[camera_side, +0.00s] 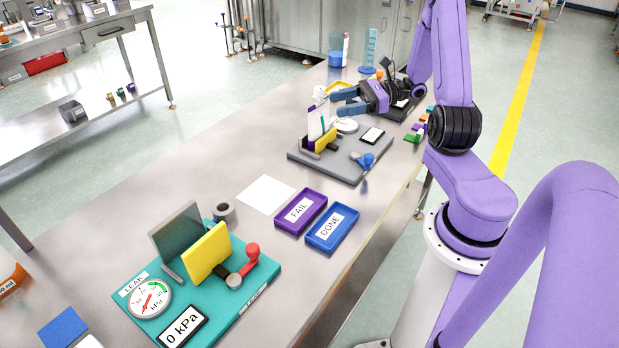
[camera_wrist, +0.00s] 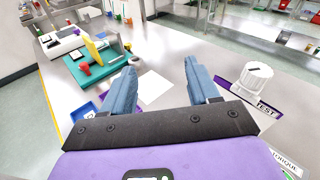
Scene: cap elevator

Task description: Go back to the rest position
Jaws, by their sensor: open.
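My gripper (camera_side: 347,102) is open, with its two blue fingers apart and nothing between them. In the side view it is held over the far part of the bench, above and behind the grey station. In the wrist view the open fingers (camera_wrist: 163,88) point along the bench toward the teal station (camera_wrist: 95,66). My purple arm reaches from the base at the right to the far end of the bench.
A grey station (camera_side: 340,163) with a yellow plate and blue knob stands below my gripper. Purple FAIL (camera_side: 278,222) and blue DONE (camera_side: 320,246) trays lie mid-bench. The teal leak station (camera_side: 262,290) is in front. A white knob (camera_wrist: 257,76) is right of the fingers.

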